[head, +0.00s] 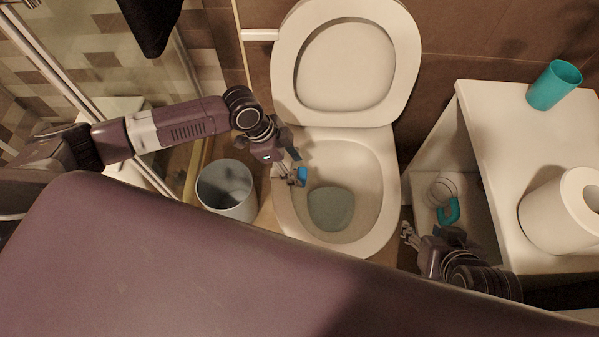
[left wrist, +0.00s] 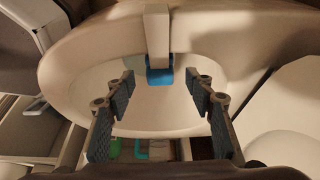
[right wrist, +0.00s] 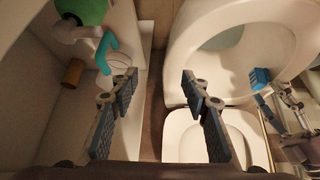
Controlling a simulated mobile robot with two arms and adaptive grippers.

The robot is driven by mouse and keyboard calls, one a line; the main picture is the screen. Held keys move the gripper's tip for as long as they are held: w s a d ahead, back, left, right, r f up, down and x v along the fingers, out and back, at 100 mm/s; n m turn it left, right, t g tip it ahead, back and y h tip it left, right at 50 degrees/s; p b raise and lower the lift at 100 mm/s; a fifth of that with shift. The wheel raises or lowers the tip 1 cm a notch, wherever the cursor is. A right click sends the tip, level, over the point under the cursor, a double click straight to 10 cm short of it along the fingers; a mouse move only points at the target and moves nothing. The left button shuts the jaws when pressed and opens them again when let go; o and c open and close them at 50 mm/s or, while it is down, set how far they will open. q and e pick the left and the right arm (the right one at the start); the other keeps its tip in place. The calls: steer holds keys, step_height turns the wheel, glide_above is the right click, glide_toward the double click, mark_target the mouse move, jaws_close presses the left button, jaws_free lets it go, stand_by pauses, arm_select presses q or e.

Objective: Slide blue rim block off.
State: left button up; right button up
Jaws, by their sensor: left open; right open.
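The blue rim block (head: 302,176) hangs inside the left side of the toilet bowl (head: 381,190). In the left wrist view the blue block (left wrist: 159,76) sits at the lower end of a pale hanger (left wrist: 157,30) that comes over the rim. It also shows in the right wrist view (right wrist: 260,79). My left gripper (head: 293,177) is at the bowl's left rim, close to the block; its open fingers (left wrist: 162,88) lie either side of the block's line of sight, with nothing clasped visible. My right gripper (head: 412,236) is open and empty beside the bowl's right rim.
A grey bin (head: 226,190) stands left of the toilet. The raised lid and seat (head: 345,12) stand behind the bowl. To the right, a white cabinet (head: 500,120) carries a teal cup (head: 554,85) and a paper roll (head: 565,212).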

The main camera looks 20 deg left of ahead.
mark_target(299, 172)
arm_select(q)
steer(key=b+x, duration=0.1)
steer(key=x, duration=0.2)
steer(key=shift+d+f, duration=0.1)
steer(key=shift+f, duration=0.1)
steer(key=shift+d+f, duration=0.1)
steer(key=shift+f, duration=0.1)
arm_select(e)
steer(key=w+a+r+t+y, duration=0.1)
steer(key=w+a+r+t, duration=0.1)
steer(key=w, duration=0.4)
steer(key=shift+w+r+t, duration=0.15)
steer(key=shift+r+t, duration=0.55)
steer(key=shift+r, duration=0.55)
steer(key=shift+a, duration=0.1)
arm_select(q)
steer(key=c, duration=1.2)
steer(key=shift+c, duration=0.2)
arm_select(e)
steer(key=shift+f, duration=0.1)
